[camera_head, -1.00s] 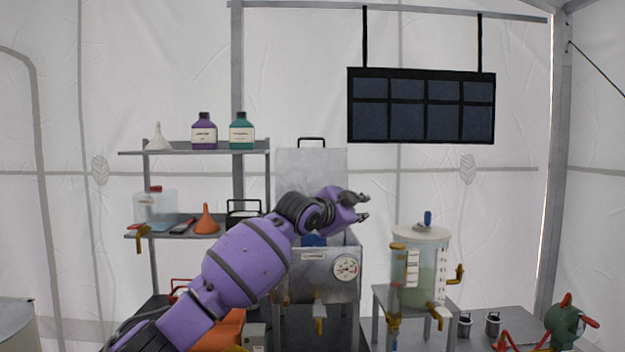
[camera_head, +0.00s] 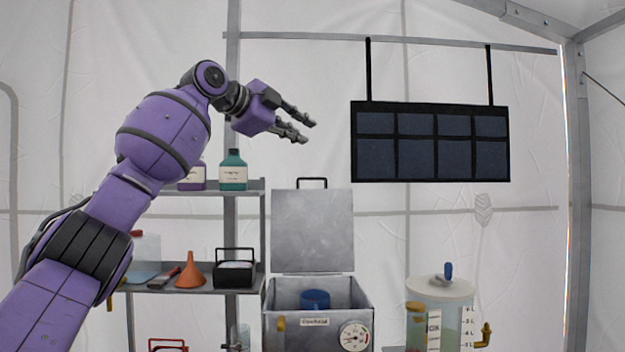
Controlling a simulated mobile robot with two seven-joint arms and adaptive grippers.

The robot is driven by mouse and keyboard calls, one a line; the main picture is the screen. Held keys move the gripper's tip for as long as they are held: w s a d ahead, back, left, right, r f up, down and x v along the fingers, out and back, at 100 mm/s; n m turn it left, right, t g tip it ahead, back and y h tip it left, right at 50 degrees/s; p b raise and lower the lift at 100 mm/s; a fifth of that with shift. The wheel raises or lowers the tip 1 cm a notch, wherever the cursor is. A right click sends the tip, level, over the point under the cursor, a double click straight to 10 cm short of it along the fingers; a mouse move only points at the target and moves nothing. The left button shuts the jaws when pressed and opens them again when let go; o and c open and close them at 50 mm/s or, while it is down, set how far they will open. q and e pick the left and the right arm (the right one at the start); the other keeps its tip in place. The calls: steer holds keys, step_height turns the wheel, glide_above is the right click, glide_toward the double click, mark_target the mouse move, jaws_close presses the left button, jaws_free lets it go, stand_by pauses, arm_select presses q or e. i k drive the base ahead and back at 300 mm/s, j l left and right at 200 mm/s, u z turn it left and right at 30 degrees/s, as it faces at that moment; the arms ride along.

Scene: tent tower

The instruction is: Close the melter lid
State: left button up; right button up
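The melter (camera_head: 290,325) is a grey metal box with a dial gauge on its front, at the lower middle of the head view. Its lid (camera_head: 312,232) stands upright at the back, open, with a black handle (camera_head: 312,182) on its top edge. A blue round thing (camera_head: 315,299) shows inside the box. My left gripper (camera_head: 308,130) is raised above and to the left of the lid, apart from it. Its two dark fingers are spread, with nothing between them. My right gripper is not in view.
A grey shelf (camera_head: 245,187) at left holds bottles, an orange funnel (camera_head: 190,271) and a black-handled box (camera_head: 234,268). A clear tank (camera_head: 440,315) with a pale lid stands right of the melter. A dark panel (camera_head: 431,142) hangs at upper right.

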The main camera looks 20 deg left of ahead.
mark_target(311, 229)
steer(key=i+j, duration=0.3)
steer(key=i, duration=0.15)
steer(key=i+j, duration=0.35)
steer(key=i, duration=0.1)
